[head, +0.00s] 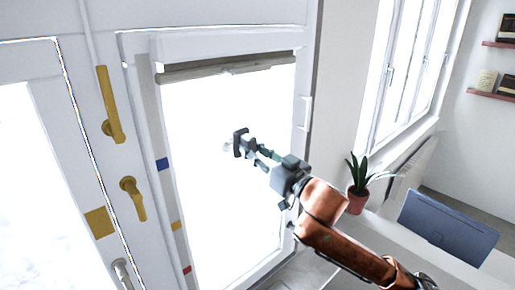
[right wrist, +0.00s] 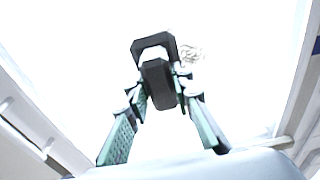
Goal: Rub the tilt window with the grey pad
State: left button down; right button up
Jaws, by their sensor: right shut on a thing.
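The tilt window (head: 301,150) has a white frame around a bright pane and fills the middle of the head view. My right gripper (head: 258,154) is in front of the pane, shut on the dark grey pad (head: 238,143). In the right wrist view the fingers (right wrist: 160,95) close on the pad's block-like grip, with the pad (right wrist: 150,43) beyond it toward the glass. A faint greyish smudge (right wrist: 190,53) shows on the pane beside the pad. I cannot tell whether the pad touches the glass. My left gripper is not in view.
Two yellow handles (head: 113,105) are on the white frame at the left. A potted plant (head: 357,184) stands on the ledge right of my right arm, with a dark blue panel (head: 448,226) further right. Shelves (head: 493,93) hang at the far right.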

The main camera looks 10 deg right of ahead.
jog(key=shift+s+a+r+p, duration=0.85)
jog(key=shift+s+a, duration=1.55)
jog(key=shift+a, duration=0.9)
jog(key=shift+w+d+p, duration=0.35)
jog(key=shift+w+d, duration=0.45)
jog(key=shift+d, duration=0.3)
jog(key=shift+w+d+p, duration=0.4)
jog(key=shift+w+d, duration=0.4)
jog(key=shift+d, duration=0.3)
jog(key=shift+w+d+p, duration=0.35)
jog(key=shift+w+d, duration=0.45)
jog(key=shift+d, duration=0.3)
jog(key=w+d, duration=0.2)
jog(key=d, duration=0.1)
jog(key=shift+w+d+f, duration=0.1)
jog(key=shift+w, duration=0.1)
jog(key=v, duration=0.6)
jog(key=shift+r, duration=0.4)
jog(key=shift+s, duration=0.15)
